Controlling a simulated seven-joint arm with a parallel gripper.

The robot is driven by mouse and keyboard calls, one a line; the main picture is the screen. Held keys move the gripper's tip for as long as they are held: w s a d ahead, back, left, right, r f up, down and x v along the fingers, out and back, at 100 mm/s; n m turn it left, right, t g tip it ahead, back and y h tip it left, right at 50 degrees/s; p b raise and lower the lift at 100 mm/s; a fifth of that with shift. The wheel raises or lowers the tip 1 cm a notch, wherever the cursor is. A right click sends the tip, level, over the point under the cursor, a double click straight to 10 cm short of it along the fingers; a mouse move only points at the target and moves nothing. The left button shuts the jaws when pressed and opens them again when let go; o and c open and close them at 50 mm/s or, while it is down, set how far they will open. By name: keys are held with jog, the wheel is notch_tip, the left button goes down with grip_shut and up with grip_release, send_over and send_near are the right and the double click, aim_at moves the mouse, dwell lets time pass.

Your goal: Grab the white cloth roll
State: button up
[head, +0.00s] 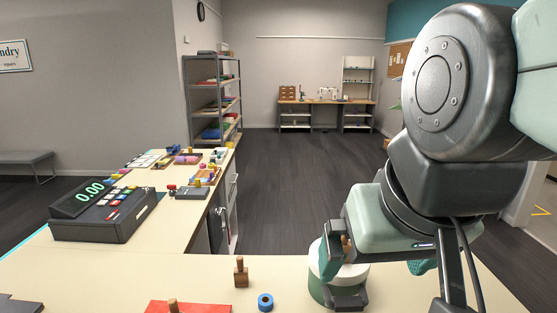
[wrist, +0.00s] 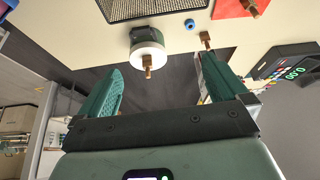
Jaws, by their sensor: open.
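A squat round thing with a white top and green lower body (head: 318,288) stands on the near counter in the head view, partly covered by my gripper (head: 375,264). The wrist view shows its white face (wrist: 140,55) with a brown peg and green side, between and beyond my open fingers (wrist: 160,64). I cannot tell for certain whether it is the white cloth roll. No other clear white roll shows near my gripper. The fingers are apart, with nothing visibly held. Contact cannot be judged.
A blue ring (head: 265,302), a wooden peg piece (head: 241,273) and a red mat (head: 188,307) lie left of the round thing. A dark register (head: 103,213) stands on the left counter. A black mesh panel (wrist: 150,8) tops the wrist view. Shelves (head: 213,98) stand farther back.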

jog(key=shift+s+d+r, duration=0.15)
jog(key=shift+s+d, duration=0.2)
jog(key=shift+s, duration=0.15)
jog(key=c, duration=0.6)
